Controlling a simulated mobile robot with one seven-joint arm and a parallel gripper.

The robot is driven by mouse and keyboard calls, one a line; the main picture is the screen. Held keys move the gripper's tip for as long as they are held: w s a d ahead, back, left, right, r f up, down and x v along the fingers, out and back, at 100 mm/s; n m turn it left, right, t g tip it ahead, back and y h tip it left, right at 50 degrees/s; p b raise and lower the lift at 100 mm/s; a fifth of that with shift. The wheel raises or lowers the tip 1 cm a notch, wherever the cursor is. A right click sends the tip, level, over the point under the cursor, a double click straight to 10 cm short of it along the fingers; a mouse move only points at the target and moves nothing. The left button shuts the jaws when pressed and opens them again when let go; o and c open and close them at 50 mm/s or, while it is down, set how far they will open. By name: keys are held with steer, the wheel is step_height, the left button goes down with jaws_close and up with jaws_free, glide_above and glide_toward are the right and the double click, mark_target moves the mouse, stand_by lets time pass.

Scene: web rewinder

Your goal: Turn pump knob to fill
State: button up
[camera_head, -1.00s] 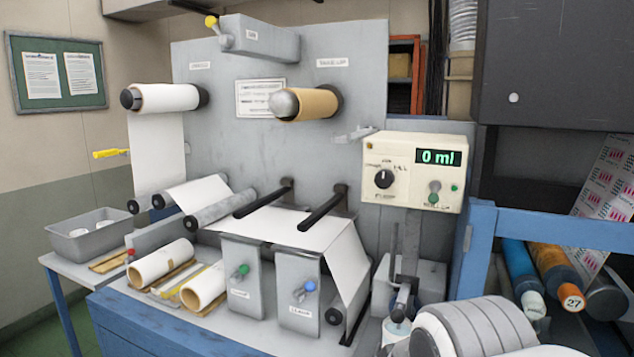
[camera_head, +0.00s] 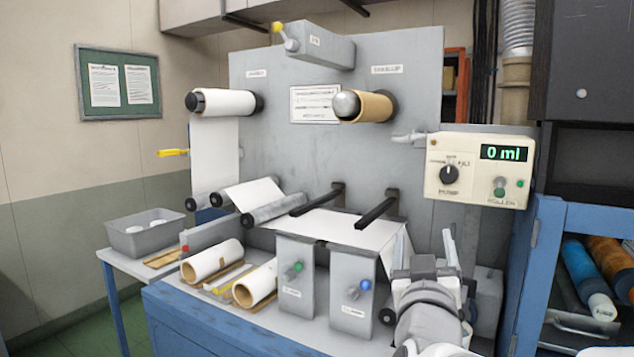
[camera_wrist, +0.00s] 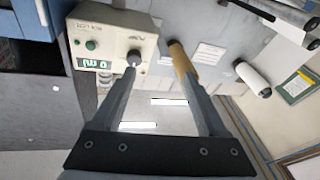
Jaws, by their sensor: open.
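The black pump knob (camera_head: 449,174) is on the cream control box (camera_head: 437,194), left of a green display reading 0 ml. Its small pointer seems to point upward; the exact setting is hard to read. My gripper (camera_head: 428,250) is open and empty, below the box in the head view. In the wrist view, which shows the box upside down, the knob (camera_wrist: 135,57) appears near the left fingertip of my gripper (camera_wrist: 158,74). No contact is visible, and the knob is not between the fingers.
A green roller knob (camera_head: 499,184) sits right of the pump knob on the box. A cardboard take-up roll (camera_head: 372,107) projects from the grey panel to its upper left. Clamp blocks (camera_head: 352,290) stand below. A blue rack (camera_head: 560,220) with rolls is at right.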

steer(key=s+d+r+m+h, duration=0.1)
steer(key=s+d+h, duration=0.1)
steer(key=h, duration=0.2)
steer(key=p, duration=0.2)
glide_toward(448, 177)
steer(key=shift+m, duration=0.3)
steer(key=x, duration=0.9)
steer(key=shift+w+d+r, duration=0.15)
jaws_close()
